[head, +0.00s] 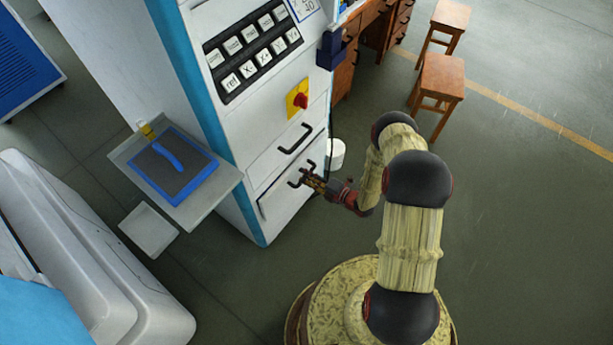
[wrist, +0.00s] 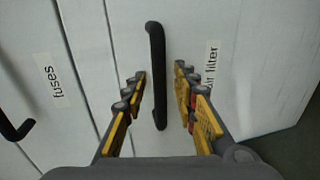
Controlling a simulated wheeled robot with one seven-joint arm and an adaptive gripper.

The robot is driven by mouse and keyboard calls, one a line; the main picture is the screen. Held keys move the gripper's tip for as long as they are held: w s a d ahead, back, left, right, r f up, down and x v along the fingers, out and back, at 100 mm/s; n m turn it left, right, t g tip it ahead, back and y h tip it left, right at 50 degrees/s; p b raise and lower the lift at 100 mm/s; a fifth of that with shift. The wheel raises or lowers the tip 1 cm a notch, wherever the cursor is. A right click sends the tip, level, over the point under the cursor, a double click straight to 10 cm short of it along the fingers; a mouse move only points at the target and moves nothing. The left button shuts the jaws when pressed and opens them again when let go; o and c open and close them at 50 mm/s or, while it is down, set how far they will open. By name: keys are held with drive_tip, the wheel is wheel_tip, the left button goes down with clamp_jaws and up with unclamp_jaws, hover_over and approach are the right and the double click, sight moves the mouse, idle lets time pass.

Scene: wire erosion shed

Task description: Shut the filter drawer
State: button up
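The filter drawer (head: 278,193) is the lower white front on the machine cabinet, with a thin dark line along its left edge in the head view. I cannot tell how far it stands out. In the wrist view its front (wrist: 190,35) carries a label (wrist: 212,62) ending in "ir filter", partly hidden by a finger. Its black bar handle (wrist: 156,45) lies between my fingers. My gripper (head: 303,177) is open at this drawer, and in the wrist view its fingers (wrist: 160,73) flank the handle with a gap on each side.
The fuses drawer (wrist: 22,65), with its own black handle (head: 296,139), is above. A red knob on yellow (head: 298,98) and a keypad (head: 253,50) are higher up. A side shelf (head: 215,193) juts out left. A white bin (head: 336,153) stands behind my gripper. Stools (head: 440,80) stand farther back.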

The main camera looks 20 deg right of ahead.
drive_tip(key=shift+c, duration=0.7)
clamp_jaws()
